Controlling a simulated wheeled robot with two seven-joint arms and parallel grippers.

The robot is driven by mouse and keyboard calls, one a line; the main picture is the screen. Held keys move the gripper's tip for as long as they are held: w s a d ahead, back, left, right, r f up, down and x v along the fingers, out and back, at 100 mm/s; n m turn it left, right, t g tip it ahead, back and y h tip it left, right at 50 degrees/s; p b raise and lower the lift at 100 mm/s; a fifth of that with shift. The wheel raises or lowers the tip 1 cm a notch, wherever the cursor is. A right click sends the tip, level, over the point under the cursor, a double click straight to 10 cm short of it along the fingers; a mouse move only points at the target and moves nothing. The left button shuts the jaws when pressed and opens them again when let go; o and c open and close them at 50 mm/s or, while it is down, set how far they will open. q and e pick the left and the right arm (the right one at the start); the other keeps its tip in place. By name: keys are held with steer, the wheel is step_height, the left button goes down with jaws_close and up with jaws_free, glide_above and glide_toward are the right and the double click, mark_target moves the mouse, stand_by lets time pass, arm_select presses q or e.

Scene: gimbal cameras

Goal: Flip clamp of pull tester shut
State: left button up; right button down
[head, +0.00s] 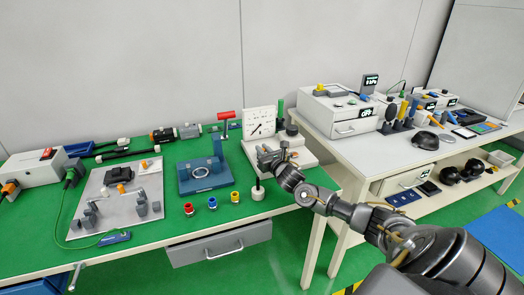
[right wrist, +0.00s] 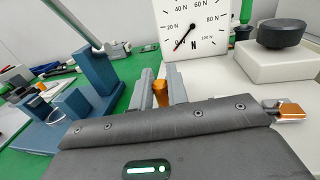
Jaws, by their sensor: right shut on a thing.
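The pull tester (head: 260,122) stands at the right end of the green bench, with a white dial face marked in N and a pale base. The dial shows large in the right wrist view (right wrist: 192,22). My right gripper (head: 267,156) is in front of the dial, over the tester's base. In the right wrist view its grey fingers (right wrist: 161,90) are closed around an orange piece (right wrist: 160,93), which looks like the clamp's handle. The clamp's body and its angle are mostly hidden by my gripper. A metal part with an orange end (right wrist: 289,109) shows at the right. My left gripper is not in view.
A blue press-like fixture (head: 205,172) stands left of the tester. Red, blue and yellow small parts (head: 212,203) sit at the bench's front. A black-topped white block (right wrist: 280,45) is right of the dial. A second table (head: 380,150) stands to the right.

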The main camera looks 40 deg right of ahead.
steer(key=shift+d+n+y, duration=0.25)
steer(key=shift+n+y, duration=0.15)
steer(key=shift+y, duration=0.4)
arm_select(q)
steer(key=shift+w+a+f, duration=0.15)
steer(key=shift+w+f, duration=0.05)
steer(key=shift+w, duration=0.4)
arm_select(e)
steer(key=c, duration=1.5)
jaws_free()
steer(key=shift+s, duration=0.1)
steer(key=shift+o, duration=0.5)
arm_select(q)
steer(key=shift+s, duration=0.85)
arm_select(e)
steer(key=shift+s, duration=0.1)
